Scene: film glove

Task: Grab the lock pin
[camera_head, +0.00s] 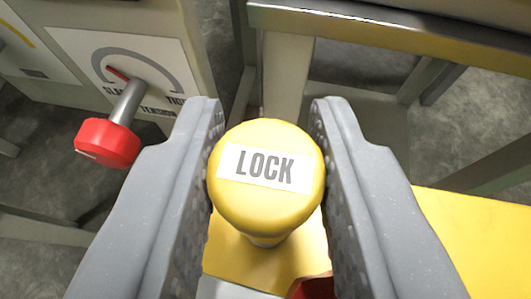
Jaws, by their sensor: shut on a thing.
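The lock pin (266,204) has a round yellow knob with a white label reading "LOCK". It is in the middle of the view, above a yellow surface (232,256). My gripper (267,160) has one grey finger on each side of the knob and is shut on it. The knob's sides touch or nearly touch the textured inner pads. The lower part of the pin is hidden beneath the knob.
A red-knobbed lever (106,142) sticks out from a panel (125,70) with a curved dial marking at the upper left. A metal-edged frame (390,28) crosses the upper right. A yellow plate (475,240) lies at the right. A small red part (312,288) shows at the bottom.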

